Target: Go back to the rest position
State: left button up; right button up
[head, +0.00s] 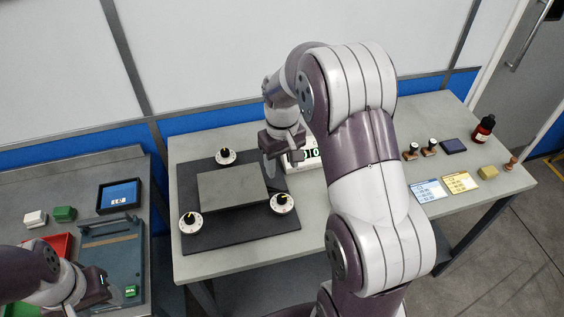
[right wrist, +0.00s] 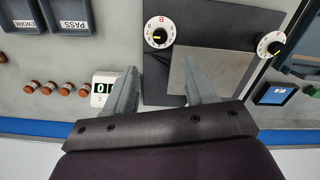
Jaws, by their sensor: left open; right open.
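My right gripper (head: 284,160) is open and empty above the back of the middle bench, beside the dark plate (head: 245,243) with its grey block (head: 231,191). In the right wrist view, its two fingers (right wrist: 162,88) stand apart with nothing between them. A white digital display (head: 300,160) sits next to it, partly hidden by my arm; it also shows in the right wrist view (right wrist: 104,87). My left gripper (head: 106,284) is open at the lower left, over the teal board (head: 110,240), with a small green block (head: 131,291) just right of it.
Three white dials with black knobs (head: 225,156) stand around the grey block. A red tray (head: 55,246), green block (head: 64,213) and blue-screened device (head: 119,195) are on the left bench. Cards (head: 429,190), stamps and a dark red bottle (head: 483,128) are at right. My right arm hides the bench middle.

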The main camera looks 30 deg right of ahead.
jog(key=s+a+t, duration=0.1)
jog(key=s+a, duration=0.7)
jog(key=s, duration=0.5)
jog(key=shift+s, duration=0.15)
jog(key=shift+s+a, duration=0.1)
jog(key=shift+a, duration=0.1)
jog(key=shift+d, duration=0.1)
dwell(1.4)
